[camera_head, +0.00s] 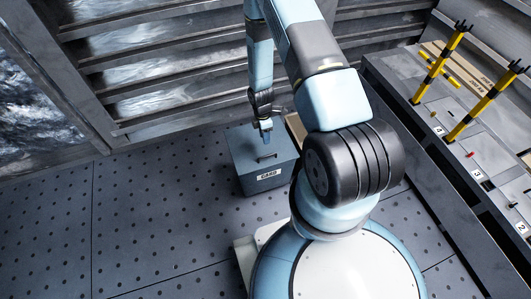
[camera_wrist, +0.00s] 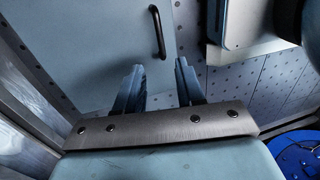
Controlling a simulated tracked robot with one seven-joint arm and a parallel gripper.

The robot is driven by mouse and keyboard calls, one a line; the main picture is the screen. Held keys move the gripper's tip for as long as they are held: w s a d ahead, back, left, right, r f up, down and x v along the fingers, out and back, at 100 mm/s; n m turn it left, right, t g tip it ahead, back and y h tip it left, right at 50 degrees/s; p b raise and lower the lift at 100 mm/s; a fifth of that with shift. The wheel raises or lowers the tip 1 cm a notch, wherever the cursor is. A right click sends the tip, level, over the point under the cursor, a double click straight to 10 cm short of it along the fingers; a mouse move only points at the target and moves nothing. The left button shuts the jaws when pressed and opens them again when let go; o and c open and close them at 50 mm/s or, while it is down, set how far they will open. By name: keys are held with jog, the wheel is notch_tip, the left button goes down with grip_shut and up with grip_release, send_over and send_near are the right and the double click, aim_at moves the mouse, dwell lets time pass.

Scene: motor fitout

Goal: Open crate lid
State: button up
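The blue-grey crate (camera_head: 262,180) stands on the floor in the head view, with a white label on its front whose text I cannot read surely. Its flat lid (camera_head: 246,146) is shut and carries a small dark handle (camera_head: 267,157). My gripper (camera_head: 266,133) points down above the lid, on the far side of the handle. In the wrist view the lid (camera_wrist: 90,50) fills the upper left and the black handle (camera_wrist: 158,32) lies ahead of the fingertips. My gripper's fingers (camera_wrist: 160,72) are apart with nothing between them. The handle is not between them.
A workbench (camera_head: 430,140) runs along the right, with yellow-and-black posts (camera_head: 440,62) on it. A slatted wall (camera_head: 160,65) rises behind the crate. The perforated floor (camera_head: 140,220) to the left is clear. A pale box-like thing (camera_head: 296,128) is partly hidden behind my arm.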

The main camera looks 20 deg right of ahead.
send_over(266, 159)
notch_tip(266, 159, down, 10)
jog(key=shift+f, duration=0.25)
dwell(0.3)
grip_shut()
dwell(0.4)
